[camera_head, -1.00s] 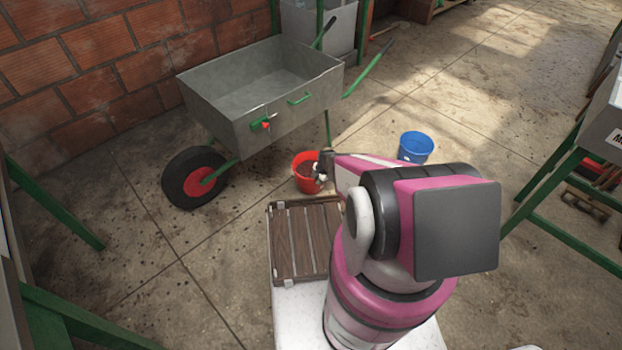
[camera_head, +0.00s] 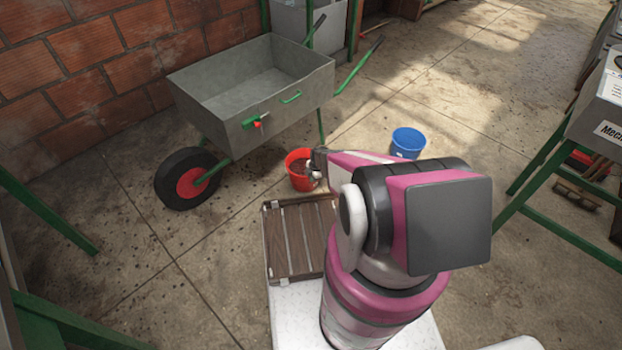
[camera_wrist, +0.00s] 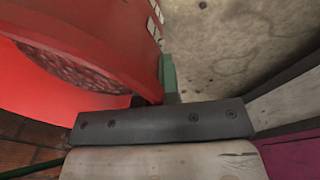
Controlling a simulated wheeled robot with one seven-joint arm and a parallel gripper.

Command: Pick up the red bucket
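The red bucket (camera_head: 298,172) stands upright on the concrete floor, to the right of the wheelbarrow's wheel, with dark grainy contents. My gripper (camera_head: 317,165) is at the bucket's right rim in the head view. In the wrist view the bucket (camera_wrist: 100,50) fills the upper left, tilted in the picture. My gripper (camera_wrist: 163,85) shows there with a green-padded finger against the outside of the bucket wall near the rim. The fingers sit close together at the middle of the gripper and appear shut on the rim; the inner finger is mostly hidden.
A grey wheelbarrow (camera_head: 250,95) stands close behind and left of the bucket. A blue bucket (camera_head: 408,143) is on the floor to the right. Green-legged benches stand at both sides. Open floor lies toward the back right.

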